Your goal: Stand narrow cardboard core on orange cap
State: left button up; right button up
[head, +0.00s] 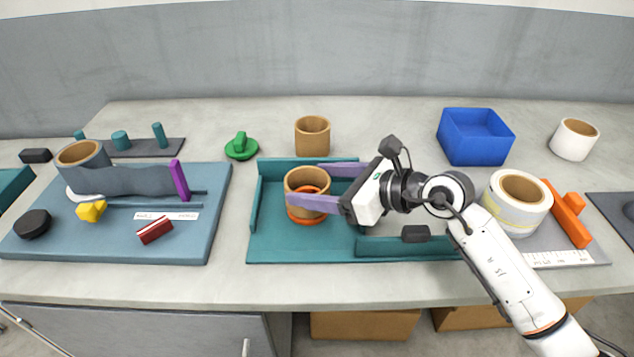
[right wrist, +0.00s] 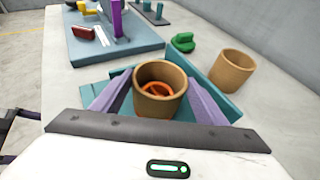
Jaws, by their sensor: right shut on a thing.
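My right gripper (head: 308,187) is shut on a tan cardboard core (head: 303,204), with a purple finger on either side of it. The core is upright and open at the top, and it also shows in the right wrist view (right wrist: 158,105). The orange cap (head: 302,220) is directly beneath the core on the teal tray (head: 275,246). Part of the cap's rim shows below the core, and some orange shows through its opening. I cannot tell whether the core touches the cap. My left gripper is not in view.
Another cardboard core (head: 312,140) stands behind the tray, near a green knobbed disc (head: 241,148). A blue bin (head: 475,140) and a white roll (head: 574,140) stand at the back right. A wrapped roll (head: 517,212) stands right of my arm. A blue-grey board (head: 180,240) lies left.

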jog(key=shift+f+b, duration=0.35)
jog(key=shift+f, duration=0.15)
jog(key=o, duration=0.7)
jog(key=shift+o, duration=0.2)
jog(key=shift+p+v, duration=0.5)
jog(key=shift+v, duration=0.5)
jog(key=shift+p+v, duration=0.6)
jog(key=shift+v, duration=1.1)
jog(key=p+v, duration=0.1)
jog(key=v, duration=0.4)
jog(key=shift+s+d+r, duration=0.15)
jog(key=shift+d, duration=0.05)
